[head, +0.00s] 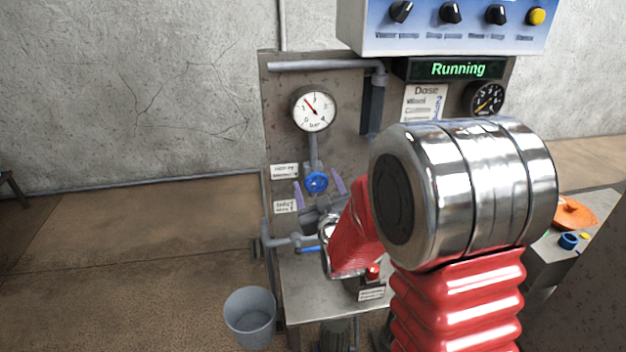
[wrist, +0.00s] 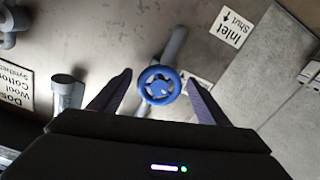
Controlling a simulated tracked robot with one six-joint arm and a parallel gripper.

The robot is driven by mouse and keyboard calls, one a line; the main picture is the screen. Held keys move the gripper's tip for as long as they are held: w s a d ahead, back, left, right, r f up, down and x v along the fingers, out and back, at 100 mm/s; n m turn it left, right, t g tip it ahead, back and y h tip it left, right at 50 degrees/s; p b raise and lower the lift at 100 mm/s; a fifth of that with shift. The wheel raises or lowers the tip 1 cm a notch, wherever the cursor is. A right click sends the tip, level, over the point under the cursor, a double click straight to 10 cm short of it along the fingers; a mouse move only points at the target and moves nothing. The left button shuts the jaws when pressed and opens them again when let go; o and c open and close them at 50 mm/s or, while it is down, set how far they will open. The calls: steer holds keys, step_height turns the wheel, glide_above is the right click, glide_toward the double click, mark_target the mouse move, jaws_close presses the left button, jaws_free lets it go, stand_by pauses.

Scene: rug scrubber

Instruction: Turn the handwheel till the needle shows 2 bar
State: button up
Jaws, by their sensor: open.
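The blue handwheel (head: 316,182) sits on a grey pipe below the round gauge on the upright panel. It also shows in the wrist view (wrist: 159,86), between and beyond my fingertips. The white pressure gauge (head: 312,108) has a red needle pointing to the upper left, a little above the 1 mark by its look; the exact reading is too small to tell. My gripper (head: 319,190) is open, with one purple finger on each side of the handwheel. In the wrist view my gripper's fingers (wrist: 160,88) stand apart from the wheel's rim, and I see no contact.
A display (head: 455,69) reads "Running" under a blue-and-white control box (head: 440,28). A black dial (head: 487,99) is at the right. A grey bucket (head: 250,317) stands on the floor at lower left. An orange lidded thing (head: 573,213) sits at the right.

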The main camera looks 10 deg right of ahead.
steer(key=shift+w+d, duration=0.1)
steer(key=shift+w, duration=0.25)
steer(key=shift+c, duration=0.3)
steer(key=c, duration=1)
steer(key=shift+m, duration=0.4)
steer(key=m, duration=1.2)
steer(key=shift+m, duration=0.3)
steer(key=shift+s, duration=0.1)
